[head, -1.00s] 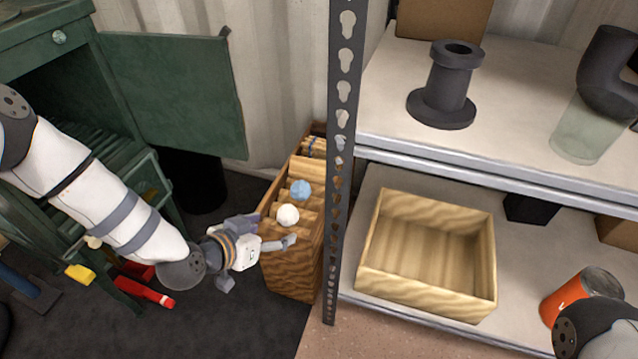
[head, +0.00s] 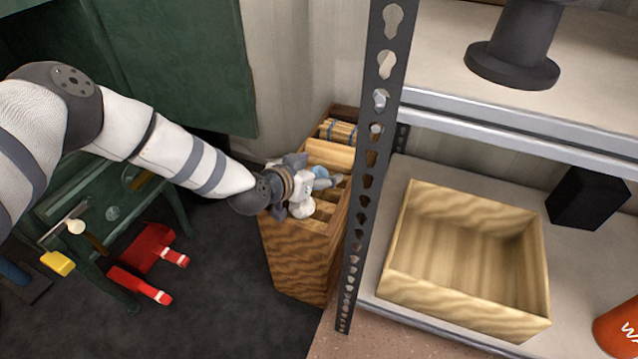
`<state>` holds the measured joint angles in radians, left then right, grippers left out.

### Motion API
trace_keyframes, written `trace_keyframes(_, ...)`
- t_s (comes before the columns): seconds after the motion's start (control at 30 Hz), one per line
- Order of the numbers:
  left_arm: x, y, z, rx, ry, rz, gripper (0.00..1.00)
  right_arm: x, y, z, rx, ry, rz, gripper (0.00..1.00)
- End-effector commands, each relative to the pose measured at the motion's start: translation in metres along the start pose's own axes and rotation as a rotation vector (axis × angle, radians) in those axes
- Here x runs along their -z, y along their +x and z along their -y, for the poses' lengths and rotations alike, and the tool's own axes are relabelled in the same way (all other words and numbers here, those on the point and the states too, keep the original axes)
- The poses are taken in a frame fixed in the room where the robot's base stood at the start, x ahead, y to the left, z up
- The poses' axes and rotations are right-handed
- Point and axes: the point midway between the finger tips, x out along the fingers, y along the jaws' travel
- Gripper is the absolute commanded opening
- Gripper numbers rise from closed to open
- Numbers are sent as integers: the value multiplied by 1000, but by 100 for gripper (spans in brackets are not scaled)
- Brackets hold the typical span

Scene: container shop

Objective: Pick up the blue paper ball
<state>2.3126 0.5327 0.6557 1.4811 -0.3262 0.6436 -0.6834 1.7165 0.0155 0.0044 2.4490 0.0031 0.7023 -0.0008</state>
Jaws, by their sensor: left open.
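The blue paper ball (head: 321,172) sits on top of the wooden slatted box (head: 298,262), partly hidden by my left gripper. A white ball (head: 301,208) lies close to it, on the near side. My left gripper (head: 325,186) reaches in from the left over the box top, right at the blue ball. Its jaws are open, and I cannot tell whether a finger touches the ball. My right gripper is not in view.
A perforated dark shelf post (head: 372,160) stands just right of the box. An empty wooden tray (head: 400,240) rests on the lower shelf. The green cabinet (head: 190,60) is at the left. Red tools (head: 140,284) lie on the dark floor mat.

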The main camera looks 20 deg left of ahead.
Motion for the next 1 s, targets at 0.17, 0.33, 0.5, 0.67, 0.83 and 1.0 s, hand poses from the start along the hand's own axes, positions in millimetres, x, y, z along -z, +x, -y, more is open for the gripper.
trace_keyframes(0.17, 2, 0, 0, -1, 1, -2, 69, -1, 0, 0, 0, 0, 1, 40)
trace_keyframes(0.33, 2, 0, 0, -1, 1, -2, 37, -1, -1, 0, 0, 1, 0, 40)
trace_keyframes(0.5, 2, 0, 0, -1, 1, -1, 26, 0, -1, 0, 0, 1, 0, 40)
trace_keyframes(0.67, 2, 0, 0, -1, 1, -1, 26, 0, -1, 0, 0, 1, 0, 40)
trace_keyframes(0.83, 26, -12, -1, -2, 4, -8, 26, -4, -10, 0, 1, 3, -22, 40)
trace_keyframes(1.0, 68, -35, -1, -1, 5, -9, 26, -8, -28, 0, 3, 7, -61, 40)
